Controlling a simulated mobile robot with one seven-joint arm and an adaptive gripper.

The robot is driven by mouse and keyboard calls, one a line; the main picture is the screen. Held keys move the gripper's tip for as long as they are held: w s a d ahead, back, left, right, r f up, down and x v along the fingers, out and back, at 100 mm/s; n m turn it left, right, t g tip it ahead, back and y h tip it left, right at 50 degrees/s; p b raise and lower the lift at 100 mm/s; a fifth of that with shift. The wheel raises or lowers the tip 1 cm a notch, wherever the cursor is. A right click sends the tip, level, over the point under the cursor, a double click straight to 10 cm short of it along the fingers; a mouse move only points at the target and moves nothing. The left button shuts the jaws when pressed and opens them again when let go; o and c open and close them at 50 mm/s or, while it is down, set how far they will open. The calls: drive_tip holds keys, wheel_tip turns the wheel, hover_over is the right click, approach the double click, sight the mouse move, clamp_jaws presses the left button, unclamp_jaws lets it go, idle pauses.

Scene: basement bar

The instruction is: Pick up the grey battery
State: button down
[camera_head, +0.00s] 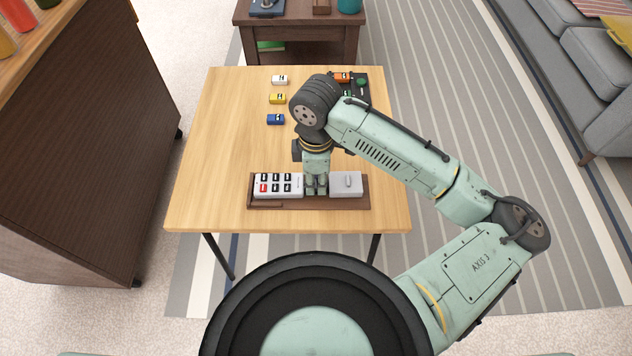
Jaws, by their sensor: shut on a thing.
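My gripper (316,185) points straight down at the brown wooden tray (272,207) on the table. It is between the white keypad unit (295,181) and a light grey block with a small handle (346,184). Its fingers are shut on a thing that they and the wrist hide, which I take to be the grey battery. I see no grey battery clearly elsewhere. I cannot tell whether the held thing still touches the unit or tray.
White (279,80), yellow (277,99) and blue (275,119) batteries lie in a column on the table (220,150). An orange one (341,77) is by a dark tray (361,98), partly behind my arm. The table's left side is clear.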

drive_tip(key=shift+r, duration=0.7)
wheel_tip(320, 180, up, 2)
drive_tip(key=shift+a+r, duration=0.1)
drive_tip(key=shift+r, duration=0.05)
drive_tip(key=s+a, duration=0.3)
drive_tip(key=a, duration=0.1)
drive_tip(key=s+a, duration=0.3)
drive_tip(key=a, duration=0.1)
drive_tip(key=s+a+r+b, duration=0.1)
drive_tip(key=s+a, duration=0.2)
drive_tip(key=a, duration=0.1)
drive_tip(key=shift+s+r, duration=0.1)
drive_tip(key=shift+s, duration=0.25)
drive_tip(key=shift+s+a, duration=0.15)
